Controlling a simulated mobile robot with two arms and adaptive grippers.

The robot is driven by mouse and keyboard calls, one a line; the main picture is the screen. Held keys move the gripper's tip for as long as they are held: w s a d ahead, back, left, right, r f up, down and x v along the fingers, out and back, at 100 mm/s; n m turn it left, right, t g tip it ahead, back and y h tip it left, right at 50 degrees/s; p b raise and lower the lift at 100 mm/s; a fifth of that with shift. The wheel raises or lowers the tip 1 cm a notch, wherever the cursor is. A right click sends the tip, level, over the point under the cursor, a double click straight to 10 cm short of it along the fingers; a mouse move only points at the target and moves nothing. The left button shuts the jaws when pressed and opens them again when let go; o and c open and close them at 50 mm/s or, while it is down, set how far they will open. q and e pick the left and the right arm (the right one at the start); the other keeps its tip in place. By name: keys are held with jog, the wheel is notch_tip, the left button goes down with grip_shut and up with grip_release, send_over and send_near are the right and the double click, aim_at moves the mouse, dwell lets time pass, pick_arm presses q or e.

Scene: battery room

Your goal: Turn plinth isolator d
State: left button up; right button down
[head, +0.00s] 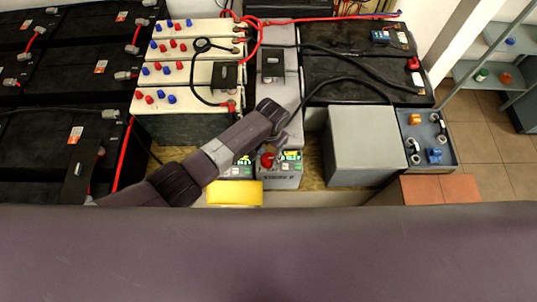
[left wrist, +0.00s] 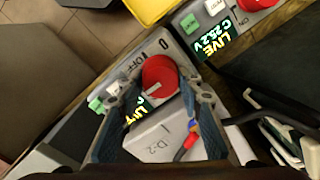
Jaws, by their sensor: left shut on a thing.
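Plinth isolator d is a grey box (head: 281,181) low in the middle of the head view, with a red rotary knob (head: 267,160) on top. In the left wrist view the red knob (left wrist: 160,74) sits between the fingers, with a pale pointer line across it. A 0 and an OFF mark show near it, and a green-lit display (left wrist: 141,108) is partly hidden. My left gripper (head: 272,148) reaches down from the arm and is shut on the knob; its fingers (left wrist: 172,88) stand on both sides of it. My right gripper is not in view.
Beside it stands another isolator with a display (left wrist: 213,40) reading LIVE C 25.2 V. A yellow block (head: 235,193) lies near the front edge. A grey box (head: 365,146) stands to the right. Battery banks (head: 180,120) and cables crowd the back and left.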

aim_at(269, 158)
pick_arm(q)
jog(key=shift+n, duration=0.3)
jog(key=o, duration=1.2)
jog(key=shift+c, duration=0.2)
notch_tip(269, 158, up, 12)
jog(key=shift+d, duration=0.15)
jog(key=shift+s, duration=0.1)
